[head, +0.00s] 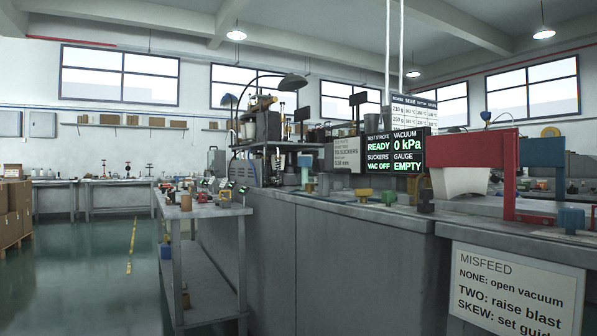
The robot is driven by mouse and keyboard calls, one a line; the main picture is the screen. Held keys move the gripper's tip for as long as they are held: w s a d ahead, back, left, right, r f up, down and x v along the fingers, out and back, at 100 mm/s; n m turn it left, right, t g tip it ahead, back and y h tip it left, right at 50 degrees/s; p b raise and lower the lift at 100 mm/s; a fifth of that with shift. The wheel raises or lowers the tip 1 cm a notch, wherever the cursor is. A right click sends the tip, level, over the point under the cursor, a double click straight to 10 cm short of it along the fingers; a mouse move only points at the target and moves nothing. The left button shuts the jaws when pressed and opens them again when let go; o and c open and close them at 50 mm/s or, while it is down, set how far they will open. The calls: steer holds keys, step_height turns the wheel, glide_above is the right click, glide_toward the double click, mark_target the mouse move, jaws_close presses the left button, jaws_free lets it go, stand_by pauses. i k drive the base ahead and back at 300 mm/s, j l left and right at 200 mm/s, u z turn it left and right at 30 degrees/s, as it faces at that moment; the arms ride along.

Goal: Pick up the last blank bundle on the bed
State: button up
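My gripper is not in view. I cannot make out a blank bundle or a bed for certain. A pale, tapered white piece (459,181) shows under the red housing (468,150) of the machine at the right; I cannot tell if it is a blank bundle. The black display (393,152) beside it reads READY, 0 kPa, VAC OFF and EMPTY. The grey machine top (385,212) carries small green, yellow and blue knobs.
A MISFEED sign (516,290) hangs on the machine's near right side. A grey side bench (203,211) with small parts and a lower shelf stands left of the machine. Brown cartons (15,212) are stacked at the far left. The green floor (90,275) between is clear.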

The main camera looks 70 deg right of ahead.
mark_target(448, 183)
steer(key=k+l+z, duration=0.1)
steer(key=z, duration=3.4)
steer(key=i+j, duration=0.05)
